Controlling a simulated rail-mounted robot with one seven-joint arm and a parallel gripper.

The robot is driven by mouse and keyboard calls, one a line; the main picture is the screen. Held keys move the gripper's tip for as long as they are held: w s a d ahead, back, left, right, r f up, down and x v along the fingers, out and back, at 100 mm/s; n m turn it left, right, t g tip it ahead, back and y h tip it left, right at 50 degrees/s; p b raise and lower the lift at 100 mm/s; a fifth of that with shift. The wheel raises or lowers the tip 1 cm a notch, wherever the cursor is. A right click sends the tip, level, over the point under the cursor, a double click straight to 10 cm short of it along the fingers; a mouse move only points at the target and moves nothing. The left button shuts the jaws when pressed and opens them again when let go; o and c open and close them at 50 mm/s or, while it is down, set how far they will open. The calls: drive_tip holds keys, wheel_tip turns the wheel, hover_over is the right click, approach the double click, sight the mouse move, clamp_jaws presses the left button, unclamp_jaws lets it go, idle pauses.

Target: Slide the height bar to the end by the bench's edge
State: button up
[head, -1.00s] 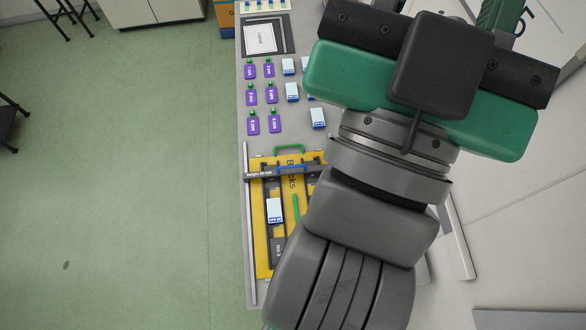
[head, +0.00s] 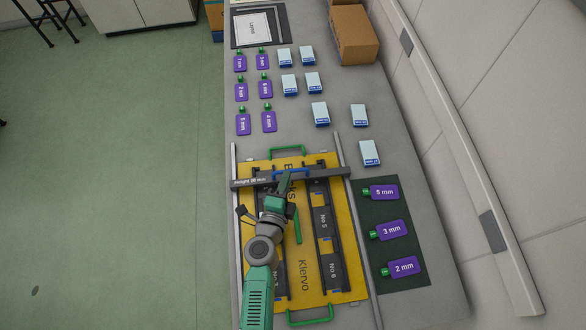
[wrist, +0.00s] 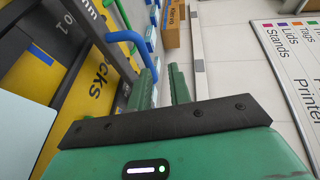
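The height bar (head: 331,173) is a dark crosspiece labelled "Height 25 mm". It lies across the yellow board (head: 303,252) near its upper end, spanning two side rails. A blue handle (head: 291,172) stands on its middle and also shows in the wrist view (wrist: 126,38). My gripper (head: 286,180) is at the handle in the head view. In the wrist view its two green fingers (wrist: 165,84) are apart with nothing seen between them. The handle curves down close by the left finger; whether they touch, I cannot tell. My arm hides the board's left part.
Three purple bottles lie on a dark mat (head: 405,282) at right. A cardboard box (head: 353,34) sits at the back. Green handles (head: 309,317) mark the board's ends. The bench's left edge borders open floor.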

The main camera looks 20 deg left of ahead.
drive_tip(key=shift+s+d+f+m, duration=0.1)
drive_tip(key=shift+s+f+m, duration=0.05)
drive_tip(key=shift+f, duration=0.3)
drive_tip(key=shift+s+d+f+m, duration=0.1)
drive_tip(key=shift+f+m, duration=0.05)
drive_tip(key=shift+f, duration=0.3)
drive_tip(key=b+x, duration=0.3)
drive_tip(key=x, duration=0.4)
drive_tip(key=shift+w+f, duration=0.15)
drive_tip(key=shift+w+a+b, duration=0.1)
drive_tip(key=shift+w+b, duration=0.2)
clamp_jaws()
